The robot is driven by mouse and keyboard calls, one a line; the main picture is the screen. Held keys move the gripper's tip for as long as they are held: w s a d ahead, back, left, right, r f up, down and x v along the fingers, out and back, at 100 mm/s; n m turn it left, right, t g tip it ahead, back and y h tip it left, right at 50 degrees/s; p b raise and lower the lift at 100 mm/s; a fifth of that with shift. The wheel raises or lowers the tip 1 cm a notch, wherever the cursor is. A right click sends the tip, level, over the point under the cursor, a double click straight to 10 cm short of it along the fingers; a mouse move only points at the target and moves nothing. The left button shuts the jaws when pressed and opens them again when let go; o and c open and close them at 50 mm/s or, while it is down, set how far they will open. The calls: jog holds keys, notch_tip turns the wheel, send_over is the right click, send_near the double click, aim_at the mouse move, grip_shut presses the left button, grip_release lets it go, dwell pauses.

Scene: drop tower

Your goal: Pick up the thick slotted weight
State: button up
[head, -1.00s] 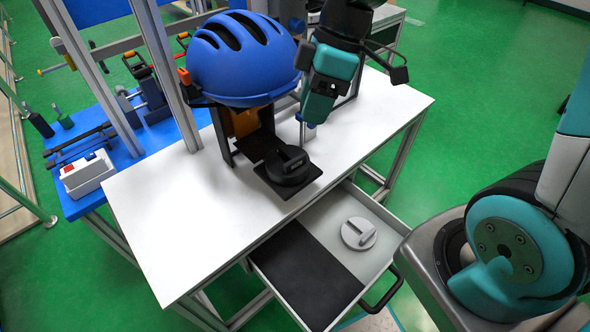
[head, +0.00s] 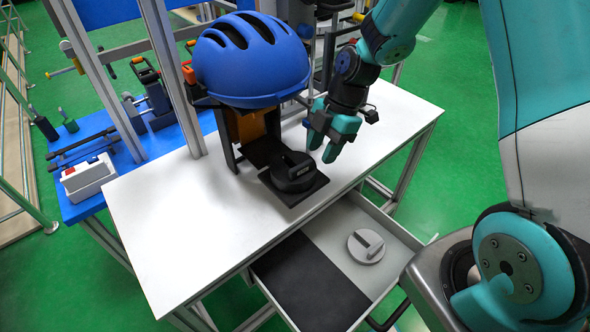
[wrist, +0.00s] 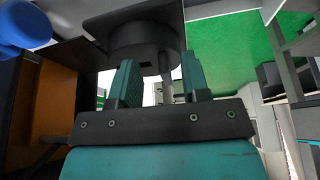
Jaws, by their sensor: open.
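The thick slotted weight looks to be the black round block (head: 293,172) with a raised dark handle on top. It lies on a black plate (head: 312,190) on the white table below the blue helmet. The weight also shows as a dark cylinder in the wrist view (wrist: 145,42), beyond my fingers. My gripper (head: 321,154) is open and empty, with teal fingers pointing down, just right of the weight and apart from it. In the wrist view, my gripper's two fingers (wrist: 160,75) are spread. A thinner grey slotted weight (head: 366,246) lies in the open drawer.
The blue helmet (head: 250,60) sits on an orange and black holder (head: 250,127) close left of my gripper. Upright metal posts (head: 170,75) stand farther left. The drawer (head: 398,262) is pulled out below the table. The white tabletop (head: 170,220) is clear on its left side.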

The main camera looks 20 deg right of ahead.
aim_at(302, 164)
jog(key=a, duration=0.1)
jog(key=s+a, duration=0.1)
jog(key=a, duration=0.1)
jog(key=a+f, duration=0.1)
jog(key=a, duration=0.1)
jog(key=shift+s+a+p, duration=0.15)
jog(key=shift+s+p, duration=0.05)
jog(key=shift+p, duration=0.1)
jog(key=shift+f, duration=0.1)
grip_shut()
dwell(0.9)
